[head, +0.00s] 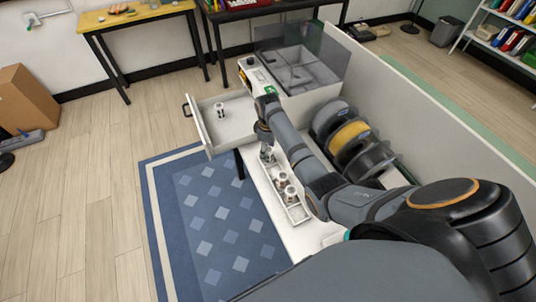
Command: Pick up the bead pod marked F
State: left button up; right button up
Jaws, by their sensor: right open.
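Several small bead pods stand in a narrow white tray (301,214) on the white bench. One pod (281,180) and another pod (289,195) show clearly. A further small pod-like item (220,110) stands inside the pulled-out white drawer (238,125). The letters on the pods are too small to read, so I cannot tell which is F. My right gripper (267,154) is open and points down at the far end of the tray, close to or over a pod there; I cannot tell whether it touches it. My left gripper is not in view.
Spools (350,135), black and yellow, stand right of my right arm. A clear-walled bin (300,72) is at the bench's back. A low white partition (440,125) runs along the right. A blue rug (215,215) and open floor lie left.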

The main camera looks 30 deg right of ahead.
jog(key=shift+f, duration=1.55)
jog(key=c, duration=1.3)
jog(key=shift+o, duration=0.2)
jog(key=shift+r, duration=0.1)
